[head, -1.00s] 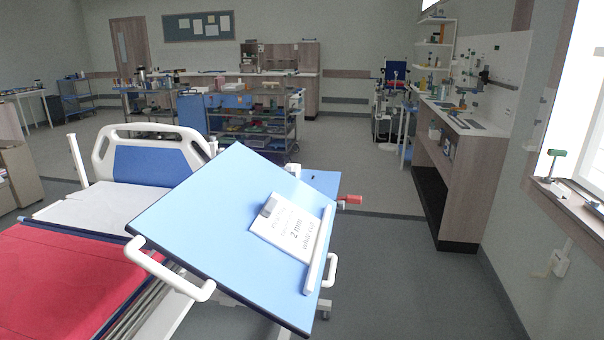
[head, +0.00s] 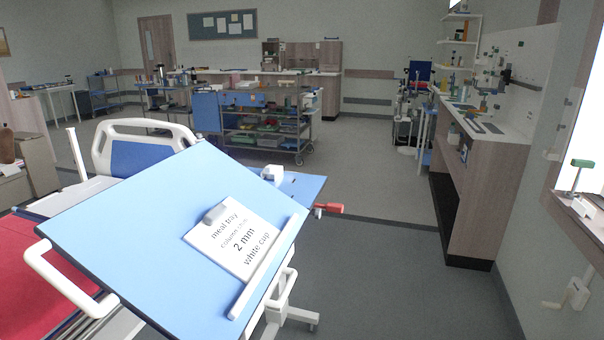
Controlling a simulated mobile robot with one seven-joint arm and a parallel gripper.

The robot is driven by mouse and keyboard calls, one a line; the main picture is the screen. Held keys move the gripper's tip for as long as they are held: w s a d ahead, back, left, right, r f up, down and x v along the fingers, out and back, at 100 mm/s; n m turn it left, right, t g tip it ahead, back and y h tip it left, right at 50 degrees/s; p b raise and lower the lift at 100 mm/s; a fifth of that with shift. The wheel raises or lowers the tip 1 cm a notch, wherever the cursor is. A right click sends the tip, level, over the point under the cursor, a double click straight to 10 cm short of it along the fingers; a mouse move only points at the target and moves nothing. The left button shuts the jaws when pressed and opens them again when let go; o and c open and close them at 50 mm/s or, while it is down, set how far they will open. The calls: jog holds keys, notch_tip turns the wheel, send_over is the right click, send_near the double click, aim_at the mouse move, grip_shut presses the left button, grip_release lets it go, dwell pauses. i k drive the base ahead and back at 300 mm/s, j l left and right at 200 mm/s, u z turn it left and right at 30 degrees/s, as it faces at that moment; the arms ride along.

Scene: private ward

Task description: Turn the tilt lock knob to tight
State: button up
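A tilted light-blue overbed table top (head: 130,230) fills the lower left of the head view. A white card (head: 235,238) lies on it against a white ledge (head: 268,262). The card reads "meal tray", a blurred line, "2 mm" and "white cap". A red knob or handle (head: 329,208) sticks out to the right behind the table top. A white knob-like part (head: 272,173) shows at the back edge by a smaller, flatter blue surface (head: 302,185). I cannot tell which is the tilt lock knob or how tight it is. My gripper is not in view.
A bed with a red cover (head: 35,265) and white-framed headboard (head: 145,150) stands at the left. A loaded trolley (head: 262,125) is behind. A wooden workbench (head: 478,180) lines the right wall. The grey floor between table and bench is clear.

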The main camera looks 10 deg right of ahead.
aim_at(317, 213)
jog(key=i+l+z, duration=0.25)
jog(key=i+l, duration=0.15)
jog(key=i+l+z, duration=0.25)
jog(key=i, duration=0.25)
jog(key=i+l+z, duration=0.25)
jog(key=i, duration=0.2)
jog(key=i+l+z, duration=0.25)
jog(key=i, duration=0.25)
jog(key=i+l+u, duration=0.1)
jog(key=i+u, duration=0.25)
jog(key=i, duration=0.2)
jog(key=i+l+u, duration=0.2)
jog(key=i+u, duration=0.15)
jog(key=i, duration=0.15)
jog(key=i+l+u, duration=0.2)
jog(key=u, duration=0.2)
jog(key=i+l+u, duration=0.65)
jog(key=u, duration=0.2)
jog(key=i+l+u, duration=0.1)
jog(key=l+u, duration=0.35)
jog(key=l, duration=0.15)
jog(key=i+l+u, duration=0.15)
jog(key=u, duration=0.25)
jog(key=i+l+u, duration=0.15)
jog(key=l+u, duration=0.3)
jog(key=i+l+u, duration=0.1)
jog(key=u, duration=1.3)
